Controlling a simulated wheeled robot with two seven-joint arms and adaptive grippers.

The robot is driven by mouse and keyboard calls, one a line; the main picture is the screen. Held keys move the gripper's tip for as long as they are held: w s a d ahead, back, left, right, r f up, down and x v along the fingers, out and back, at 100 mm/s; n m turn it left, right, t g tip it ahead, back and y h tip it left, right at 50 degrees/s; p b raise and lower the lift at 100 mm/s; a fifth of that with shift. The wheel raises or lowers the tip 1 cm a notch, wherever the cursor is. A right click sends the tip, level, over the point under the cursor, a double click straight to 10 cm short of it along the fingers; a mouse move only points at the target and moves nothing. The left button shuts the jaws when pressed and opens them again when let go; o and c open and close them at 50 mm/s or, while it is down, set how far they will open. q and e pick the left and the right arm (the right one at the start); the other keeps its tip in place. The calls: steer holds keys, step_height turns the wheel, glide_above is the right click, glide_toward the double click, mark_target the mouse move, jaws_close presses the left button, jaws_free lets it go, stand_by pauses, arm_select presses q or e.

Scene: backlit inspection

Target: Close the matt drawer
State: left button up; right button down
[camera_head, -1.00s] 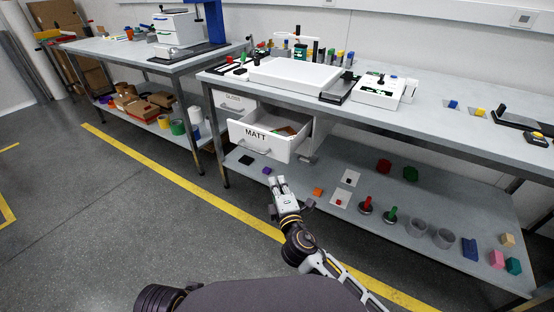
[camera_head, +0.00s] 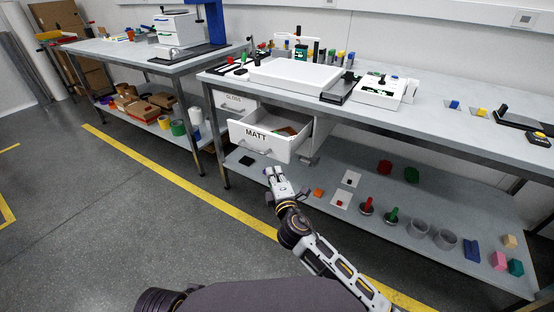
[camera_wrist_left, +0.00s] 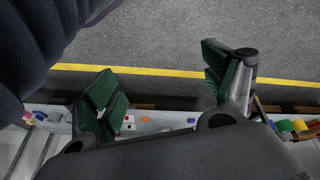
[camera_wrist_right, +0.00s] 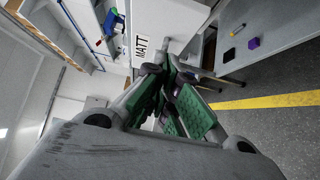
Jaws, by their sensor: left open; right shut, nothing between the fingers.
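The white drawer labelled MATT (camera_head: 258,141) is pulled out under the right-hand bench, with a handle on its front and brownish contents inside. It also shows in the right wrist view, where its label is turned sideways (camera_wrist_right: 142,42). My right gripper (camera_head: 272,174) is shut and empty, a little below and in front of the drawer front in the head view. Its fingers (camera_wrist_right: 168,85) meet in the right wrist view; I cannot tell any contact with the handle. My left gripper (camera_wrist_left: 168,88) is open and empty in its wrist view, outside the head view.
Another drawer labelled GLOSS (camera_head: 234,102) sits above, apparently pushed in. The bench top (camera_head: 430,115) carries trays and small items. The lower shelf (camera_head: 375,225) holds blocks, stamps and cups beneath the drawer. The floor in front, with a yellow line (camera_head: 180,182), is clear.

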mark_target(274, 149)
arm_select(q)
steer(key=shift+t+h, duration=0.4)
steer(key=f+b, duration=0.1)
steer(key=f, duration=0.1)
steer(key=d+f, duration=0.1)
steer(key=f, duration=0.1)
steer(key=shift+w+d+f+b, duration=0.1)
steer(key=shift+w+f+b, duration=0.05)
steer(key=shift+f+b, duration=0.25)
arm_select(e)
steer(key=w, duration=0.2)
steer(key=w+d, duration=0.1)
steer(key=w, duration=0.5)
steer(key=shift+w+d, duration=0.15)
steer(key=shift+d, duration=0.15)
arm_select(q)
steer(key=shift+w+r, duration=0.15)
